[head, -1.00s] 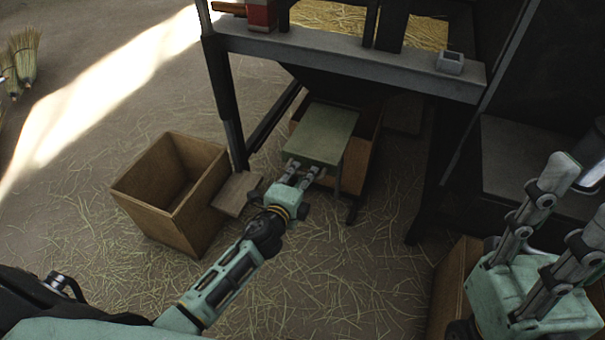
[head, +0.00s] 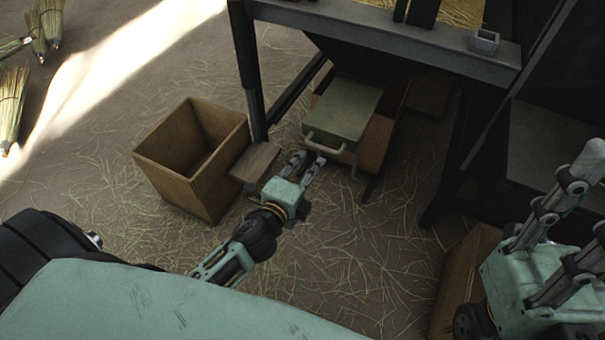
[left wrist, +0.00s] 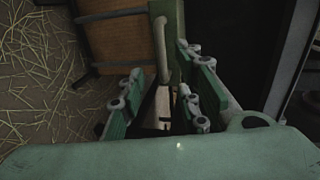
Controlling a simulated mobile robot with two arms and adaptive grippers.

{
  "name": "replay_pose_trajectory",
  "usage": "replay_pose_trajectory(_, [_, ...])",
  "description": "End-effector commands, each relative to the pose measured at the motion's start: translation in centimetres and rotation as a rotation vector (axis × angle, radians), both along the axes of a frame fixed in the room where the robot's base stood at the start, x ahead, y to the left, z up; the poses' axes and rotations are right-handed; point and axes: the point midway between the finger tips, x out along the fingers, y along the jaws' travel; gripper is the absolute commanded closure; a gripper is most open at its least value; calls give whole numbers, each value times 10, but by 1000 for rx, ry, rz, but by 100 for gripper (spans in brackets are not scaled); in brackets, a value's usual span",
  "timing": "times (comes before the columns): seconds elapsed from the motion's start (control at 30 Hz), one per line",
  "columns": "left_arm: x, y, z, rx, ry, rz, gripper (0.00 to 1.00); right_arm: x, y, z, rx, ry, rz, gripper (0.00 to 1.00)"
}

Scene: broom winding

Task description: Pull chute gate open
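The chute gate, a flat green panel (head: 350,108), sits under the machine frame, with a cream bar handle (head: 326,146) on its near edge. The handle also shows ahead of the fingers in the left wrist view (left wrist: 157,37). My left gripper (head: 307,162) is open, its fingers apart, just short of the handle and pointing toward it. I see no grip on the handle. My right gripper (head: 592,195) is at the right edge, its fingers apart and partly cut off, with nothing seen between them.
An open wooden crate (head: 163,172) stands left of the gate, with a small wooden board (head: 255,162) beside it. A wooden box (head: 377,143) is below the gate. The frame's dark leg (head: 250,85) rises between crate and gate. Straw-strewn floor (head: 345,260) lies in front; brooms (head: 12,105) lie far left.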

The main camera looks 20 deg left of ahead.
Motion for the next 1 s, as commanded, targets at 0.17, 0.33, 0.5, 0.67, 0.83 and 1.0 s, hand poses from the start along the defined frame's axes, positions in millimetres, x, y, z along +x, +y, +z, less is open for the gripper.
replay_pose_trajectory(0.17, [-20, 1, 4, 1, 0, 1, 69, 0, 0, 0, 0, 0, 0, 60])
replay_pose_trajectory(0.33, [-25, 1, 6, 2, 0, 1, 69, 0, 0, 0, 0, -1, 0, 60])
replay_pose_trajectory(0.5, [-26, 1, 6, 2, -1, 1, 69, 0, 0, 0, 0, -1, 0, 60])
replay_pose_trajectory(0.67, [-25, 1, 6, 2, 0, 1, 69, 0, 0, 0, 0, -1, 0, 60])
replay_pose_trajectory(0.83, [-25, 1, 5, 2, 0, 1, 69, 0, 0, 0, 0, -1, 0, 60])
replay_pose_trajectory(1.0, [-26, 1, 5, 1, 0, 1, 69, 0, 0, 0, 0, 0, 0, 60])
